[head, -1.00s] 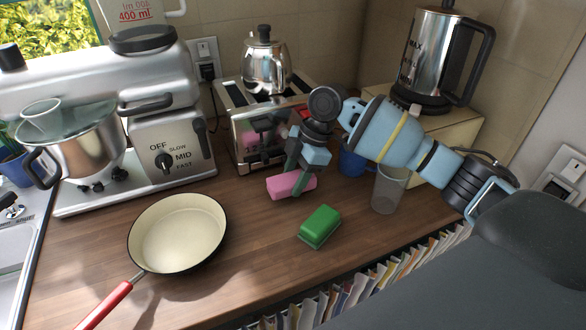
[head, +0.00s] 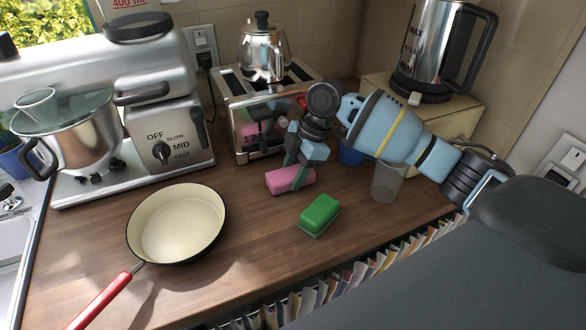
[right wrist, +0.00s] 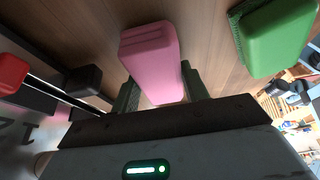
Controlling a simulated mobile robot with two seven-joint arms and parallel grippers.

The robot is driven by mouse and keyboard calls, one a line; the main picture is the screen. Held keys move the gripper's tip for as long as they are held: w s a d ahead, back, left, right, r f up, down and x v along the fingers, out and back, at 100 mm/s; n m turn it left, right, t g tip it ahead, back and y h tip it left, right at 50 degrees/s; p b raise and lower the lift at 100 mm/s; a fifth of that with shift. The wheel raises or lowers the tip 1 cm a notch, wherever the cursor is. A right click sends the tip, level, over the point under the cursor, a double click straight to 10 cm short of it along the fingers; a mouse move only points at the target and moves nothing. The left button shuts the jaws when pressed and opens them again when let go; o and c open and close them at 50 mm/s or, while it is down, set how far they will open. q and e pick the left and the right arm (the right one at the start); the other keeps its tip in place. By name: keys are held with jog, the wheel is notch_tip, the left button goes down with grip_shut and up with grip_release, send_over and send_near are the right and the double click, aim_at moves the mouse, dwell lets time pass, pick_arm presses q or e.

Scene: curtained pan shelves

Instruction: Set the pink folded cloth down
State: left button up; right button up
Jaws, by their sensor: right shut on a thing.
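The pink folded cloth (head: 280,182) is a small rounded block low over the wooden counter, in front of the toaster. My right gripper (head: 295,174) is shut on it, with green fingers on its two sides. In the right wrist view the cloth (right wrist: 150,52) sticks out from between the fingers. I cannot tell whether its underside touches the counter. My left gripper is not in view.
A green block (head: 320,212) lies in front of the cloth, to the right. A cream pan (head: 176,224) is at left. A clear cup (head: 388,184) and blue mug (head: 350,154) stand right, the toaster (head: 235,100) behind. Bare counter (head: 250,225) lies between pan and green block.

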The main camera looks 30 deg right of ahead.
jog(key=shift+f, duration=0.3)
dwell(0.5)
jog(key=o, duration=1.4)
jog(key=shift+c, duration=0.2)
jog(key=shift+v, duration=3.95)
grip_shut()
